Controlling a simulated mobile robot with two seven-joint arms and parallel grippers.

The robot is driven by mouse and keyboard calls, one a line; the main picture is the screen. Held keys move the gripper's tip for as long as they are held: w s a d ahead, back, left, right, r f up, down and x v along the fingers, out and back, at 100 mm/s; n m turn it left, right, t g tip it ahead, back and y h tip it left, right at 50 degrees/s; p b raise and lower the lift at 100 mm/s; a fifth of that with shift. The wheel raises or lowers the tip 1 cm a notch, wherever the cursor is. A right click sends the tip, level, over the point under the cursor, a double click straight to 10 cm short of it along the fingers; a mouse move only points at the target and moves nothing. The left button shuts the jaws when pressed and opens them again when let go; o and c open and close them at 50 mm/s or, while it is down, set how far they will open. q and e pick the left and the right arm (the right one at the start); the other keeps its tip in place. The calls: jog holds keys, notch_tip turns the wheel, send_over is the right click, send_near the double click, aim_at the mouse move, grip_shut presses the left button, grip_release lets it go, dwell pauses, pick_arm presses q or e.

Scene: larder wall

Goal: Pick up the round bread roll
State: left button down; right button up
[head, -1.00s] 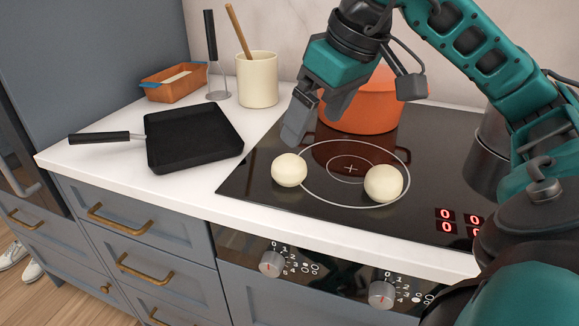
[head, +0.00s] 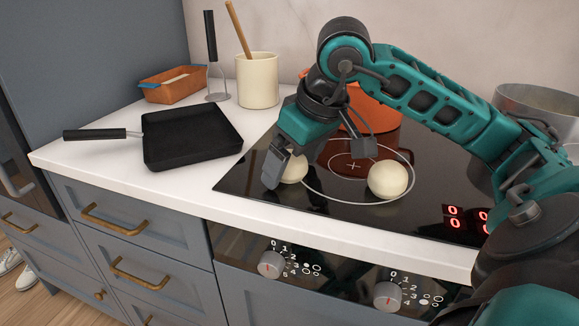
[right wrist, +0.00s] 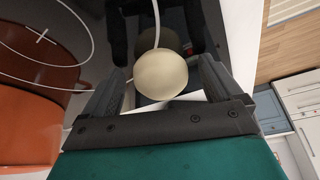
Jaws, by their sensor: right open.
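Two pale round bread rolls lie on the black glass cooktop (head: 340,193). The left roll (head: 295,170) is partly hidden in the head view behind my right gripper (head: 277,168). In the right wrist view this pale roll (right wrist: 161,75) sits between the two open fingers, near their tips, with nothing closed on it. I cannot tell whether a finger touches it. The other roll (head: 387,179) lies to the right on the cooktop, clear of the gripper. My left gripper is not in view.
An orange pot (head: 372,110) stands behind the gripper and shows at the left of the wrist view. A steel pot (head: 540,105) is at the right. A black square pan (head: 190,137), cream utensil crock (head: 257,82) and orange loaf dish (head: 172,84) stand on the left counter.

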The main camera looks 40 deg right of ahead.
jog(key=c, duration=1.1)
